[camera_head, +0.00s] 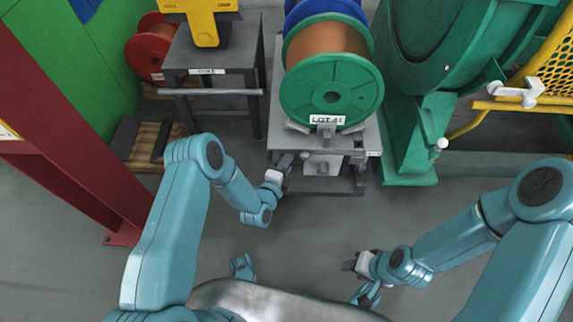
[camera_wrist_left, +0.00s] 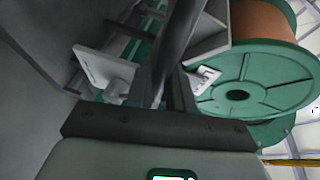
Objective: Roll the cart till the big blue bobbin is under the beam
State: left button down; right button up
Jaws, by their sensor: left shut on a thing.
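The grey cart (camera_head: 363,150) stands ahead of me. A green-flanged bobbin (camera_head: 300,97) wound with copper-brown material sits at its near end, with a label on the front. The blue bobbin (camera_head: 326,8) shows behind it, partly hidden and cut by the top edge. My left gripper (camera_head: 284,163) is shut on a dark bar at the cart's near left side. The dark bar (camera_wrist_left: 182,40) also runs between the fingers in the left wrist view, beside the green flange. My right gripper (camera_head: 355,265) is low, away from the cart; its jaws are unclear. No overhead beam is clearly seen.
A grey stand (camera_head: 235,58) with a yellow object (camera_head: 205,22) is left of the cart. A red bobbin (camera_head: 150,48) is beyond it. A dark red post (camera_head: 75,155) stands left. A large green machine (camera_head: 415,120) stands close right. Floor nearer me is clear.

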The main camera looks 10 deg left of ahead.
pick_arm(q)
jog(key=c, duration=1.1)
grip_release()
jog(key=shift+s+d+f, duration=0.15)
jog(key=shift+d, duration=0.05)
jog(key=shift+a, duration=0.1)
jog(key=p+v, duration=0.4)
jog(key=v, duration=1.2)
jog(key=shift+a+p, duration=0.15)
jog(key=shift+p, duration=0.25)
